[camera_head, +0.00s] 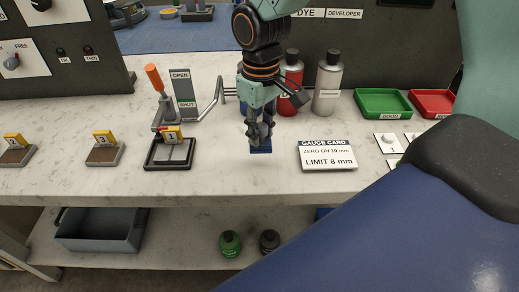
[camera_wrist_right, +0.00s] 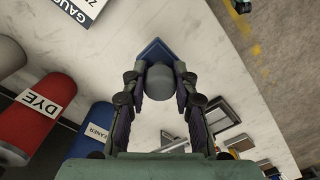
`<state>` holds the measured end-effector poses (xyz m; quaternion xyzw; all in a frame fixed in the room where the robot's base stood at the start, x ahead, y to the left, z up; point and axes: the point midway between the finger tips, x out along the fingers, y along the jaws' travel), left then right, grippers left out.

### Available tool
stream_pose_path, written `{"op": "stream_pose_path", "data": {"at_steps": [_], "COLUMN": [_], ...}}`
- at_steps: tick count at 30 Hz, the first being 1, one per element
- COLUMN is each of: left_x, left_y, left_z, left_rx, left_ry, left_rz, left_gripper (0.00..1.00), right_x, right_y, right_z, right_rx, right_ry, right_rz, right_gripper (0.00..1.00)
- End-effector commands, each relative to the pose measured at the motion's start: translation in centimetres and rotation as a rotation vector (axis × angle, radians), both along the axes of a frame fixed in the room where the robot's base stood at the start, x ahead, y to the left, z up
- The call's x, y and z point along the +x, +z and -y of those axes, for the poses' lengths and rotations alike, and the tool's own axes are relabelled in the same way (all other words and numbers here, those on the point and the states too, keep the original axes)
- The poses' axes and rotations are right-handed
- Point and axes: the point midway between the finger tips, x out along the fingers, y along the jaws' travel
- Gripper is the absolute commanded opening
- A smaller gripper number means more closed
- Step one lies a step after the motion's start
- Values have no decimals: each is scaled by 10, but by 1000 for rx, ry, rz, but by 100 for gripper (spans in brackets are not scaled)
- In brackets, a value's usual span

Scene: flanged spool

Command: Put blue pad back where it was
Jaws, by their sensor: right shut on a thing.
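The blue pad (camera_head: 261,151) is a small flat blue plate under my right gripper's fingertips, left of the gauge card. It also shows in the right wrist view (camera_wrist_right: 156,48), with a grey rounded knob (camera_wrist_right: 160,82) above it. My right gripper (camera_head: 260,138) points down and is shut on this knob, which looks like the pad's grip. The fingers stand on both sides of the knob in the wrist view (camera_wrist_right: 160,88). I cannot tell whether the pad touches the counter or hangs just above it. My left gripper is not in view.
The gauge card (camera_head: 328,155) lies right of the pad. Red (camera_head: 291,80) and grey (camera_head: 327,85) bottles stand behind. A dark fixture tagged 1 (camera_head: 170,153) and an orange-handled clamp (camera_head: 157,85) are at left. Green (camera_head: 382,103) and red (camera_head: 432,103) trays sit at right. The front counter strip is clear.

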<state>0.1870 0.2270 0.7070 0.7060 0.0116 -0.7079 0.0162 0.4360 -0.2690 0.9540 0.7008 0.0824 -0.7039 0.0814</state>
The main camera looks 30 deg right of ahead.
Motion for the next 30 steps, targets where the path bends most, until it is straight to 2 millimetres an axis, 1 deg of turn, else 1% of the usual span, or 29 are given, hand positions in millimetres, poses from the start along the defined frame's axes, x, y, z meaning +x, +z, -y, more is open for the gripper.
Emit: {"op": "stream_pose_path", "data": {"at_steps": [1, 5, 7, 13, 26, 27, 30], "left_x": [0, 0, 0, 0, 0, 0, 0], "left_y": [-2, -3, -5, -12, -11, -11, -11], "left_z": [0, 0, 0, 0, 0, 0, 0], "left_rx": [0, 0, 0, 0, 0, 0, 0], "left_ry": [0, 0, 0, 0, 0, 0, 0], "left_rz": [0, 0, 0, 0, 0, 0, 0], "left_gripper": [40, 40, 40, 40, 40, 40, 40], "right_x": [0, 1, 0, 1, 1, 1, 1], "right_y": [-7, -13, -20, -47, -52, -52, -52], "right_z": [0, -1, -1, -2, -2, -2, -2], "right_rx": [0, -1, 0, 0, -1, -1, -1], "right_ry": [0, 2, 2, 4, 4, 4, 4], "right_rz": [-2, 1, -1, -1, 0, 1, 1], "right_gripper": [0, 0, 0, 0, 0, 29, 37]}}
